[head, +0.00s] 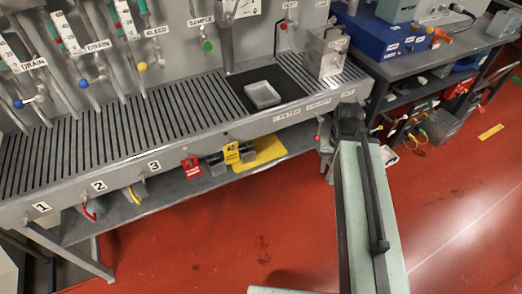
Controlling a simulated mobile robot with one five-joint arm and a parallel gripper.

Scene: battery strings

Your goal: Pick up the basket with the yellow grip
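No basket with a yellow grip can be made out for certain. A yellow tag-like piece (231,153) shows at the front of the bench's lower shelf, beside small dark and grey parts. A curved yellow piece (134,195) hangs under the bench front near number 2. My arm reaches up from the bottom right, and its dark end, my gripper (349,118), is at the right end of the bench. It is right of both yellow pieces and apart from them. Its fingers are too small and hidden to tell whether they are open or shut.
The slatted grey bench (70,160) holds a shallow white tray (262,97) on a black mat and a metal box (326,52). A yellow sheet (262,152) and a red tag (191,167) are below. A cluttered second bench (440,58) stands right. Red floor in front is clear.

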